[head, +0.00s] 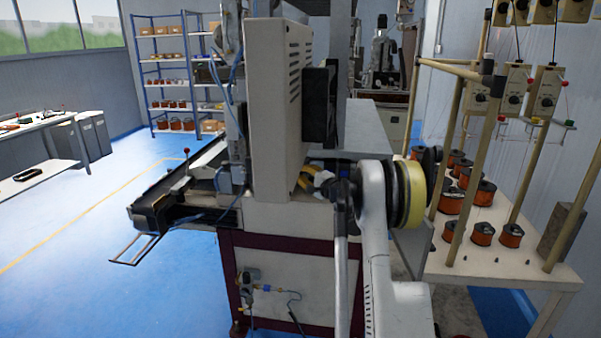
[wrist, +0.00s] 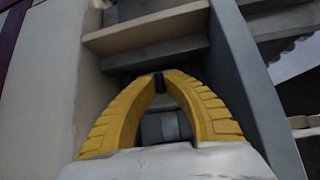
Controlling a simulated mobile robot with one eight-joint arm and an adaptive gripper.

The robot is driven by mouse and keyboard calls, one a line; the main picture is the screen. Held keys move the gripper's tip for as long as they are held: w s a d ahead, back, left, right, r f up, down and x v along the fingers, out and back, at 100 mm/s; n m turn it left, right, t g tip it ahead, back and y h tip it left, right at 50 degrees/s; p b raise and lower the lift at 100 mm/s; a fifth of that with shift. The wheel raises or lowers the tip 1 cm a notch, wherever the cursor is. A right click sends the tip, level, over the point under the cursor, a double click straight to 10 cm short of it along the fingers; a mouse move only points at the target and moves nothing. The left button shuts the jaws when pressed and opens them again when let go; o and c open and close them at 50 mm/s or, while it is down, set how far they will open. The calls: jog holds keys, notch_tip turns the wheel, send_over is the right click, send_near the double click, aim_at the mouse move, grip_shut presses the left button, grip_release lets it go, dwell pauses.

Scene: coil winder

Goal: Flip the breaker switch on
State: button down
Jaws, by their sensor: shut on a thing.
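My gripper (head: 307,180) reaches into the side of the coil winder (head: 278,215), below the tall beige cabinet. In the wrist view its two yellow fingers (wrist: 160,77) come together at their tips on a small dark piece (wrist: 159,84), which seems to be the breaker switch. Most of this piece is hidden by the fingertips, so I cannot tell whether it is up or down. Grey surfaces lie just behind the tips. In the head view the switch is not visible; my arm and the machine hide that spot.
The beige cabinet (head: 273,100) rises beside my gripper. A grey panel (wrist: 258,90) stands close on the right in the wrist view, and a ledge (wrist: 147,28) lies beyond the tips. A spool table (head: 500,262) with posts stands at right. Blue floor (head: 110,265) is open at left.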

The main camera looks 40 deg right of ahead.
jog(key=shift+w+r+m+g+p, duration=0.1)
jog(key=shift+r+m+g+p, duration=0.5)
jog(key=shift+p, duration=0.15)
jog(key=shift+d+f+m+g, duration=0.1)
jog(key=shift+m+g, duration=0.2)
jog(key=c, duration=1.4)
grip_release()
jog(key=shift+c, duration=0.2)
jog(key=d+v, duration=0.1)
jog(key=v, duration=1.1)
jog(key=shift+a, duration=0.4)
